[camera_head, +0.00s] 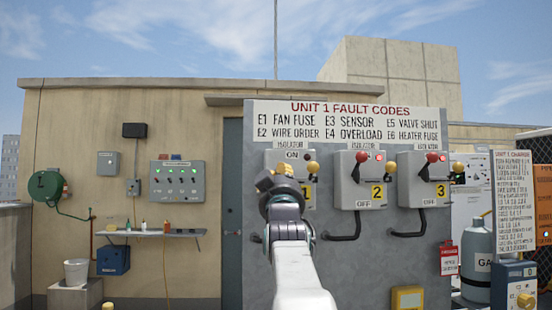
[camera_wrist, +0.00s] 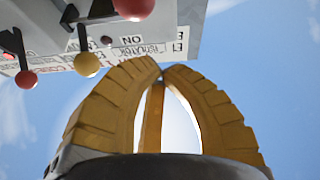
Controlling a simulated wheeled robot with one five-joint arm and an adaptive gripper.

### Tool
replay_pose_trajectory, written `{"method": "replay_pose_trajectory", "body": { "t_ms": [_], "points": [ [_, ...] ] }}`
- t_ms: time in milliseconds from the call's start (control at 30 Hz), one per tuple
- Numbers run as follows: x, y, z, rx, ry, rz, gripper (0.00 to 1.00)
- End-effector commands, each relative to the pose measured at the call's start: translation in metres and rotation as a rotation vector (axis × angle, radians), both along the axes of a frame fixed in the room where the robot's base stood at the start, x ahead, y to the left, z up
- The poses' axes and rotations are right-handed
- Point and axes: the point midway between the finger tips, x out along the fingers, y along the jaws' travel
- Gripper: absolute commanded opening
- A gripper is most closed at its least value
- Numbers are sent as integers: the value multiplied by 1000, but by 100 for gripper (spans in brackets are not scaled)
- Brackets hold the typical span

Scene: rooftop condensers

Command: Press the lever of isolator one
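Isolator one (camera_head: 290,158) is the leftmost of three grey boxes on the grey panel, with ON above and a yellow "1" label at its right. My gripper (camera_head: 278,178) is in front of it and hides its lever in the head view. A yellow ball (camera_head: 312,167) shows at the box's right side. In the wrist view, which is upside down, my gripper (camera_wrist: 162,72) has its yellow fingertips together with nothing between them. A red lever ball (camera_wrist: 133,8), apparently isolator one's, is cut by the top edge, apart from the fingertips. The yellow ball (camera_wrist: 87,64) is left of them.
Isolator two (camera_head: 358,185) and isolator three (camera_head: 424,180) stand to the right, with red-knobbed levers. The fault codes sign (camera_head: 345,121) hangs above. A shelf (camera_head: 150,233) is on the left wall.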

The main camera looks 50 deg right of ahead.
Motion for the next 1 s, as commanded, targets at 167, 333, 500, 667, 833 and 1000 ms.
{"method": "replay_pose_trajectory", "body": {
  "t_ms": [167,333,500,667,833,1000],
  "points": [
    [0,0,-12,-34,-41,1,0],
    [0,-1,-20,-32,-39,1,0],
    [2,-2,-30,-67,-78,2,0],
    [3,-4,-37,-115,-134,4,0],
    [4,-4,-41,-116,-135,4,0],
    [5,-5,-45,-114,-132,4,0]
  ]
}}
